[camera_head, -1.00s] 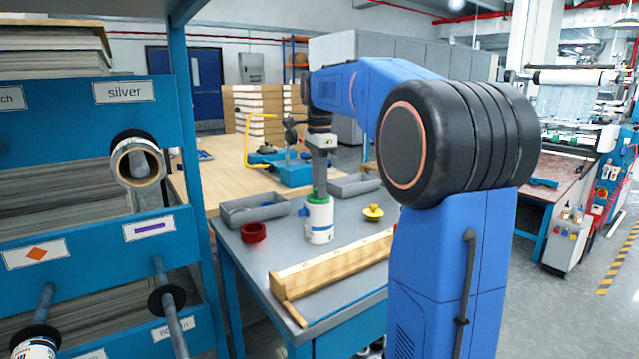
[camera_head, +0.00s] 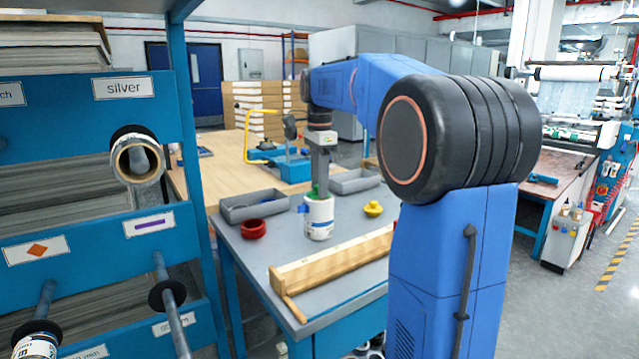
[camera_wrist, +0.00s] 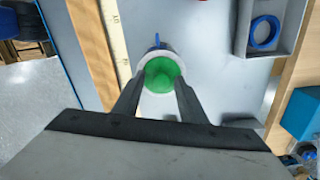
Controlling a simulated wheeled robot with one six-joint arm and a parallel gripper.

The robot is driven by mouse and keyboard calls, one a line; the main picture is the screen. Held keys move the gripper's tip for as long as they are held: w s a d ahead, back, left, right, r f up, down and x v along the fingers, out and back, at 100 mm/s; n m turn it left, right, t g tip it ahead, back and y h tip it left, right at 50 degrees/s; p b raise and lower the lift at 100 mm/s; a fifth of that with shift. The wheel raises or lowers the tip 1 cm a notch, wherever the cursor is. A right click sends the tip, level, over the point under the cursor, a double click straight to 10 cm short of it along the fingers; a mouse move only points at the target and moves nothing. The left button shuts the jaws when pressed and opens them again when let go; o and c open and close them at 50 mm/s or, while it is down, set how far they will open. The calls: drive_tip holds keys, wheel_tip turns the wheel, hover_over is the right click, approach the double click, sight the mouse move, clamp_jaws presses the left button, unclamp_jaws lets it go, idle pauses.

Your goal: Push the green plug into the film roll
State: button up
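The white film roll (camera_head: 319,222) stands upright on the grey table; a blue tab sticks out at its left. The green plug (camera_head: 315,190) shows as a small patch at the roll's top, beside my gripper's fingers (camera_head: 319,186). In the wrist view, the green plug (camera_wrist: 161,74) fills the roll's opening, with the white rim of the roll (camera_wrist: 149,52) around it. My gripper (camera_wrist: 160,84) points down, one finger on each side of the plug, and appears closed on it. How deep the plug sits is hard to tell.
A wooden bar (camera_head: 335,262) lies in front of the roll. A red ring (camera_head: 253,229) is at its left and a yellow knobbed piece (camera_head: 373,208) at its right. Grey bins (camera_head: 254,208) stand behind. The blue shelf rack (camera_head: 85,130) is at the left.

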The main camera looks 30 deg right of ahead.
wheel_tip(320, 180, up, 17)
drive_tip(key=shift+r, duration=0.2)
idle(0.7)
